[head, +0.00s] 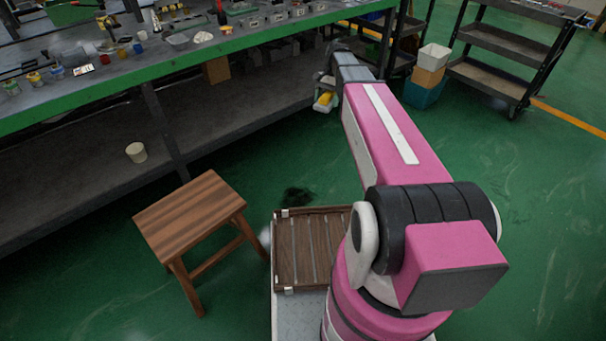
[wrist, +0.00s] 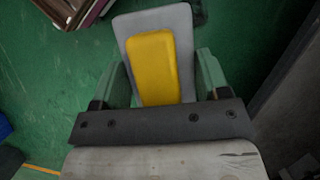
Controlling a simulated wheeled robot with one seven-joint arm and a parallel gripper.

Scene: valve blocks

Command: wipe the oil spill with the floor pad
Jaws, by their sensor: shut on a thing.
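The floor pad is a grey slab with a yellow grip block (wrist: 155,65); it also shows small in the head view (head: 324,100). My gripper (wrist: 162,72) is shut on the yellow block, with one green finger on each side. In the head view my gripper (head: 326,88) is at the far end of my arm, near the bench's right end. The oil spill (head: 297,196) is a dark patch on the green floor between the stool and my base. A dark patch at the top of the wrist view (wrist: 198,12) appears to be it, beyond the pad's far edge.
A wooden stool (head: 190,215) stands left of the spill. A long green-edged workbench (head: 150,70) with a lower shelf runs along the left and back. A slatted wooden tray (head: 310,245) sits on my base. Stacked bins (head: 428,75) and a dark cart (head: 505,65) stand at the back right.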

